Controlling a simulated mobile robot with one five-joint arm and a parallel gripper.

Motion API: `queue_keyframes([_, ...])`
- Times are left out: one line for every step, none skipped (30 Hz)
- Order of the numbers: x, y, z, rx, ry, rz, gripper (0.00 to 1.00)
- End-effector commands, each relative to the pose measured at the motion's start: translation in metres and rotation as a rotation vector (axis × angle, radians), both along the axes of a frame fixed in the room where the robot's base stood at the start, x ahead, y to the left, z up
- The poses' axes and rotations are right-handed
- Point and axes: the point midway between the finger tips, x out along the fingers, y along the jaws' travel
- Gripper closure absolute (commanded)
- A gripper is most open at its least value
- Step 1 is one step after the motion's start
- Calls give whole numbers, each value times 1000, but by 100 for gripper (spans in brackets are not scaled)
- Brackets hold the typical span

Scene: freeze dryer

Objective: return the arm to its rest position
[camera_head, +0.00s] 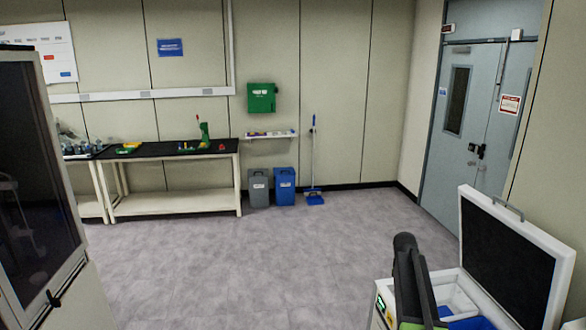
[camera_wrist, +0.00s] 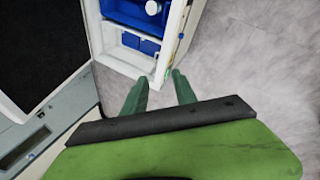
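My gripper (camera_wrist: 160,84) shows in the wrist view with its two green fingers apart and nothing between them. It is over or beside the near edge of an open white box (camera_wrist: 127,57); I cannot tell how high above it. In the head view my dark arm (camera_head: 408,272) stands upright in front of the same white box (camera_head: 385,300) at the lower right, hiding part of it. The gripper's fingers are not visible there. The box holds blue containers (camera_wrist: 140,43), and a white round item (camera_wrist: 153,7) sits at the top.
The box's lid (camera_head: 520,257) is raised at the right. A dark-fronted cabinet (camera_head: 35,170) stands at the left. A black-topped bench (camera_head: 175,150), a grey bin (camera_head: 258,188), a blue bin (camera_head: 285,186) and a broom line the back wall. The middle floor is clear.

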Motion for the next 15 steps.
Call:
queue_keyframes([-9, 42, -23, 25, 4, 17, 66])
queue_keyframes([-13, 63, -30, 41, 6, 21, 66])
queue_keyframes([-20, 91, -40, 62, 11, 24, 66])
queue_keyframes([-26, 112, -47, 80, 15, 26, 66])
queue_keyframes([-32, 133, -54, 98, 19, 27, 66])
queue_keyframes([-44, 160, -64, 122, 28, 24, 66])
queue_keyframes([-53, 179, -71, 142, 34, 18, 66])
queue_keyframes([-64, 198, -78, 163, 43, 12, 66])
queue_keyframes([-79, 223, -86, 189, 54, -1, 66])
queue_keyframes([-92, 241, -93, 212, 64, -13, 66])
queue_keyframes([-107, 257, -99, 233, 76, -31, 66])
queue_keyframes([-127, 276, -106, 263, 93, -60, 66])
queue_keyframes([-144, 290, -110, 285, 107, -86, 66])
queue_keyframes([-160, 299, -112, 307, 121, -121, 66])
queue_keyframes([-182, 308, -113, 336, 141, -175, 66])
